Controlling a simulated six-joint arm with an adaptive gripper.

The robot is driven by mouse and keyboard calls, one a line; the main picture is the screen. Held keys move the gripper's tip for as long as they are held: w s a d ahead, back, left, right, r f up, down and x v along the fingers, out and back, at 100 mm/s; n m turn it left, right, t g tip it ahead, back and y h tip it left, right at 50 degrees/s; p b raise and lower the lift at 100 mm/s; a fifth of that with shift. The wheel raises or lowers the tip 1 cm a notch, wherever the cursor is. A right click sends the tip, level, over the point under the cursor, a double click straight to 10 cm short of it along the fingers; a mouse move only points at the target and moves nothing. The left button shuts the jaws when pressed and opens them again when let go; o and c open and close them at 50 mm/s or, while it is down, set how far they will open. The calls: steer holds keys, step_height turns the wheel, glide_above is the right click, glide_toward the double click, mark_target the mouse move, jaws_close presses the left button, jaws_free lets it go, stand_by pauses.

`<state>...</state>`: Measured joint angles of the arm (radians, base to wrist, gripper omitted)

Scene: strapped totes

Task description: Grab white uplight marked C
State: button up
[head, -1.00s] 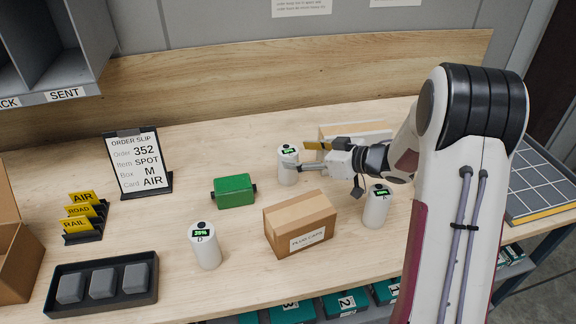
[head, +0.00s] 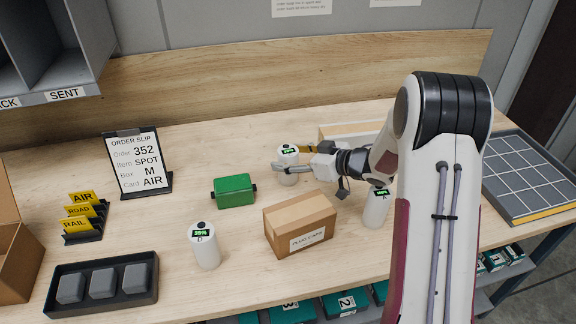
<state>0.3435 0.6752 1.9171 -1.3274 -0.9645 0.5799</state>
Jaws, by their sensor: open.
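A white cylindrical uplight (head: 288,180) with a small green display on top stands upright at the back middle of the bench. My gripper (head: 288,158) is open at its upper part, one finger across its front and the other at its back right. The front finger covers where a letter could show, so I cannot read its mark. A second white uplight (head: 205,250), marked D, stands at the front left. A third white uplight (head: 375,212) stands to the right, partly hidden by my arm; its letter is too small to read surely.
A cardboard box (head: 300,224) stands just in front of my gripper, and another long box (head: 350,130) lies behind it. A green case (head: 234,191) sits to the left. An order slip stand (head: 138,163) and a black tray (head: 100,287) are farther left.

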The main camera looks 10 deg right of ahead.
steer(key=shift+w+a+f, duration=0.2)
steer(key=shift+w+a, duration=0.1)
steer(key=shift+c, duration=0.4)
steer(key=shift+r, duration=0.1)
jaws_close()
steer(key=shift+r, duration=0.1)
steer(key=shift+r, duration=4.9)
